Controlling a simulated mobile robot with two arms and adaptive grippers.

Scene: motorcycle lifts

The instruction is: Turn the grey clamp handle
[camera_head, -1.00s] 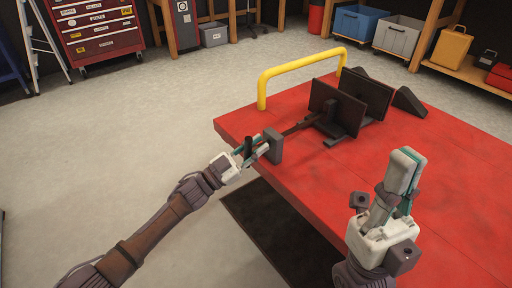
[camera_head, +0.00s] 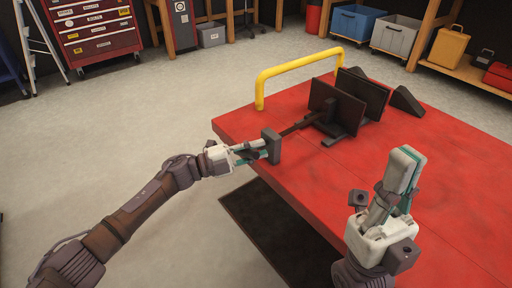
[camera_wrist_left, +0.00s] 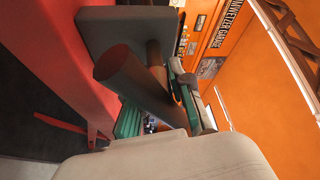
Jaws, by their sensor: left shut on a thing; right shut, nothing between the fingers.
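The grey clamp handle is a dark grey block (camera_head: 272,146) at the left end of a dark rod, beyond the red table's edge. In the left wrist view it shows as a flat plate (camera_wrist_left: 105,32) with a thick round grip (camera_wrist_left: 130,75) sticking out. My left gripper (camera_head: 254,152) is shut on the grip, its teal pads (camera_wrist_left: 158,105) on either side; the fingers partly hide it. The rod runs to the black clamp jaws (camera_head: 337,108) on the table. My right gripper (camera_head: 407,168) is shut and empty, pointing up above the table's near part.
Open floor lies to the left. A tool chest (camera_head: 97,30) and bins (camera_head: 397,36) stand at the back.

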